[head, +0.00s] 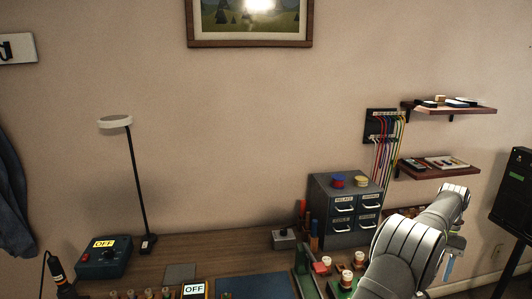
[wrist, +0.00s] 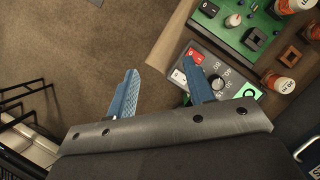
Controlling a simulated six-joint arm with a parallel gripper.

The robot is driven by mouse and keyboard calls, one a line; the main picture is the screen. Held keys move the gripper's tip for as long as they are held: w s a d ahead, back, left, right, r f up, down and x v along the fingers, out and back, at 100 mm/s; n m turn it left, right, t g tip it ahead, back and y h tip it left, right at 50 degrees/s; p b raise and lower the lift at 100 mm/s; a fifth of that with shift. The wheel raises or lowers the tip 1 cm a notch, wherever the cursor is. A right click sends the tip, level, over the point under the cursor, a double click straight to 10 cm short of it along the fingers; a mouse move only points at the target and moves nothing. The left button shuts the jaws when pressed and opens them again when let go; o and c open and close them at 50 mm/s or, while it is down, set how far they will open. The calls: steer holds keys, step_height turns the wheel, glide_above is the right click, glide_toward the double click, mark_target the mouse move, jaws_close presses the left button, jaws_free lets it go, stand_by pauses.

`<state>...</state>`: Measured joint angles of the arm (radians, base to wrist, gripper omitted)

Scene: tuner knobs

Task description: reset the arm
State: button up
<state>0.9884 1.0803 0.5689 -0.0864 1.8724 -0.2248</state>
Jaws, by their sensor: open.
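My gripper (wrist: 160,68) is open and empty in the wrist view, its two blue fingers spread apart. The left finger is over the brown floor. The right finger overlaps a grey control panel (wrist: 226,78) with a dark round knob (wrist: 218,84), a red part (wrist: 194,54) and a green part (wrist: 246,91). I cannot tell whether the finger touches the panel.
A green board (wrist: 240,22) and several orange-and-white pots lie beside the panel. In the head view a drawer cabinet (head: 318,200), wall shelves (head: 450,110) and a black speaker (head: 514,190) surround my arm. A lamp (head: 133,180) stands left. The bench's middle back (head: 200,248) is clear.

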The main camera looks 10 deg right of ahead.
steer(key=w+f, duration=0.2)
steer(key=w, duration=0.1)
steer(key=w+a+f, duration=0.1)
steer(key=w+f, duration=0.1)
steer(key=w, duration=0.2)
steer(key=w+a+f, duration=0.1)
steer(key=w+f, duration=0.2)
steer(key=shift+w, duration=0.3)
step_height(320, 180, down, 3)
steer(key=shift+f, duration=0.1)
steer(key=shift+w+f, duration=0.1)
steer(key=shift+f, duration=0.2)
steer(key=m+t+y, duration=0.1)
steer(key=m, duration=0.3)
steer(key=shift+d+m, duration=0.1)
steer(key=shift+m, duration=0.2)
steer(key=m, duration=0.1)
steer(key=m+t, duration=0.1)
steer(key=m, duration=0.1)
steer(key=shift+s+r+m+t+y, duration=0.1)
steer(key=shift+s+m+t+y, duration=0.2)
steer(key=shift+t, duration=0.1)
steer(key=m+t, duration=0.1)
steer(key=m, duration=0.3)
steer(key=shift+s+m+t, duration=0.1)
steer(key=shift+m+t, duration=0.3)
steer(key=m+t+h, duration=0.1)
steer(key=m, duration=0.2)
steer(key=shift+m, duration=0.3)
